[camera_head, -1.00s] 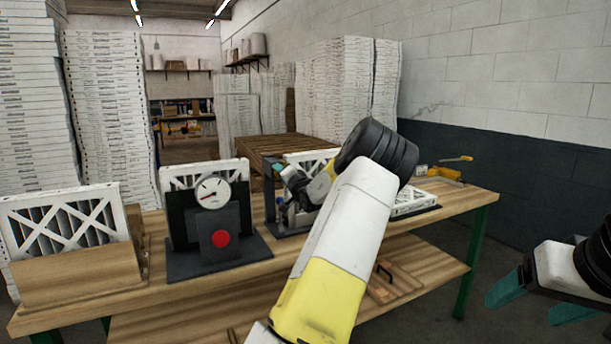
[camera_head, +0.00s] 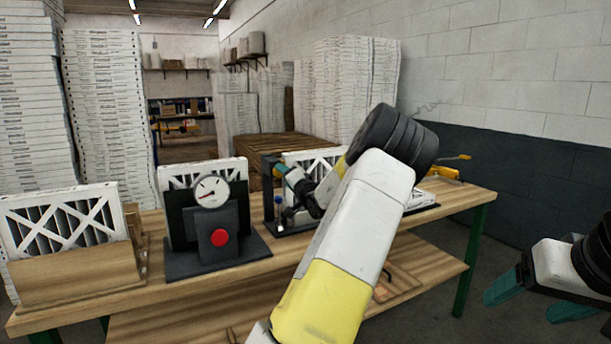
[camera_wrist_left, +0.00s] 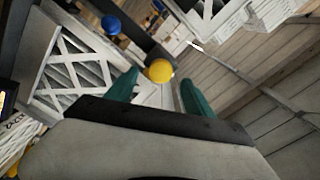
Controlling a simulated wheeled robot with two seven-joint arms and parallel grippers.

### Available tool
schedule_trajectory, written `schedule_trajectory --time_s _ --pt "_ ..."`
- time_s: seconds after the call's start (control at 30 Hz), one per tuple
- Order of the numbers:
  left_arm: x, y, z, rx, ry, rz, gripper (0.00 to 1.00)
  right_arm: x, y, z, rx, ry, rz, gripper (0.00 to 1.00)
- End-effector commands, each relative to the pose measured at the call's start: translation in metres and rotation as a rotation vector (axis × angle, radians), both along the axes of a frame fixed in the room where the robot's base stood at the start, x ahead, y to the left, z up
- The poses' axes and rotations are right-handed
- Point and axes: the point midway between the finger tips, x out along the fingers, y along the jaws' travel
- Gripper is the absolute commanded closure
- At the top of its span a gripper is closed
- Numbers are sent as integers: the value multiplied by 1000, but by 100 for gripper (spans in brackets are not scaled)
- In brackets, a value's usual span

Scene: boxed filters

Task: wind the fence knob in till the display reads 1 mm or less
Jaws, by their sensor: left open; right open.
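A yellow ball knob (camera_wrist_left: 158,70) shows in the left wrist view, between and just beyond the fingertips of my open left gripper (camera_wrist_left: 158,80). I cannot tell whether they touch it. A blue knob (camera_wrist_left: 111,25) sits farther up and left; which one is the fence knob is not clear. A dark display (camera_wrist_left: 6,97) with yellow marks is cut off at the left edge and is unreadable. In the head view my left gripper (camera_head: 281,171) is at the dark fixture (camera_head: 268,190), largely behind my arm. My right gripper (camera_head: 519,304) is open and empty, off the bench at right.
A dial gauge (camera_head: 212,191) with a red button (camera_head: 220,237) stands left of the fixture. A filter (camera_head: 62,222) stands in a wooden holder at far left. A yellow tool (camera_head: 447,172) lies at the bench's right end. Stacked boxes stand behind.

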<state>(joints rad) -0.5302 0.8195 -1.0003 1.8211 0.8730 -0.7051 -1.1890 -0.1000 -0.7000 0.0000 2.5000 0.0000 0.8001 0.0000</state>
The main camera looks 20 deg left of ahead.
Motion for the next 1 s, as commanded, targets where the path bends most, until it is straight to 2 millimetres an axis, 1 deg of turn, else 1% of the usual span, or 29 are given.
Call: schedule_trajectory --time_s 0.03,0.2,0.67,0.77,0.87,0.9,0.97,1.0 --pt "-5 -7 0 -1 1 -2 39 0 0 0 0 0 0 27" --pt "-16 -19 0 -1 1 0 39 0 0 0 0 0 0 27" --pt "-18 -20 0 0 0 0 39 0 0 0 0 0 0 27" --pt "-19 -20 -3 -21 1 -3 39 0 0 0 0 0 0 27" --pt "-23 -20 -15 -126 4 -22 39 0 0 0 0 0 0 27" --pt "-26 -23 -22 -196 6 -36 39 0 0 0 0 0 0 27" --pt "-32 -30 -35 -327 10 -65 39 0 0 0 0 0 0 27" --pt "-37 -39 -43 -426 13 -89 39 0 0 0 0 0 0 27"
